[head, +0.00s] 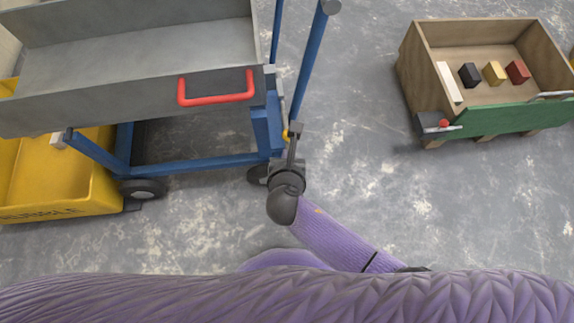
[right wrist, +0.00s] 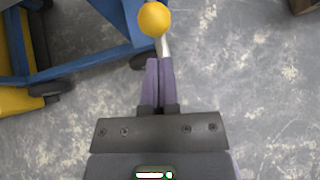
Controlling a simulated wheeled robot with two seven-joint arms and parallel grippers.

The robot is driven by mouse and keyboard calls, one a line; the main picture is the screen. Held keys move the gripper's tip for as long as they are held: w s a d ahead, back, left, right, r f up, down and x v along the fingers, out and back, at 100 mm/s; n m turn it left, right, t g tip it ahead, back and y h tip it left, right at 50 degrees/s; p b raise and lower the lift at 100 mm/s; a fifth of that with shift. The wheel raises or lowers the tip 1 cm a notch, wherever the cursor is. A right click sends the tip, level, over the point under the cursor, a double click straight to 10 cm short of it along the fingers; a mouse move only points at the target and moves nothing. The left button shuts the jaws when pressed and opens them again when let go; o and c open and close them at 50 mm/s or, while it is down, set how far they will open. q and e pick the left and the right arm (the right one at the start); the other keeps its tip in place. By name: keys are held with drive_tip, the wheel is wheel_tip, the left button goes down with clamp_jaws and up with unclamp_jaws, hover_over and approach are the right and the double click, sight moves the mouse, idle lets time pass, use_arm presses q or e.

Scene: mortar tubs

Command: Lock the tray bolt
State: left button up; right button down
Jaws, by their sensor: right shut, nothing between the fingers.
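The grey metal tray (head: 130,60) with a red handle (head: 217,98) rests on a blue cart frame (head: 190,162) at the upper left of the head view. A yellow ball knob (head: 286,134), seemingly the bolt's, shows at the cart's right corner. In the right wrist view the knob (right wrist: 153,19) sits on a short silver rod (right wrist: 163,46). My right gripper (head: 297,128) is shut and empty, its tips right by the knob. In the wrist view its fingertips (right wrist: 159,62) appear just below the rod; I cannot tell if they touch. The bolt's seat is hidden. My left gripper is not in view.
A yellow rubble tub (head: 60,185) stands under and left of the cart. Blue posts (head: 310,65) rise right of the tray. A wooden crate (head: 412,70) with a green front and several blocks stands at the upper right. The floor between is clear.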

sight(285, 127)
drive_tip(key=shift+w, duration=0.45)
drive_tip(key=shift+w+r, duration=0.2)
drive_tip(key=shift+w, duration=0.1)
drive_tip(key=w, duration=0.5)
drive_tip(key=shift+a, duration=0.3)
drive_tip(key=shift+w, duration=0.15)
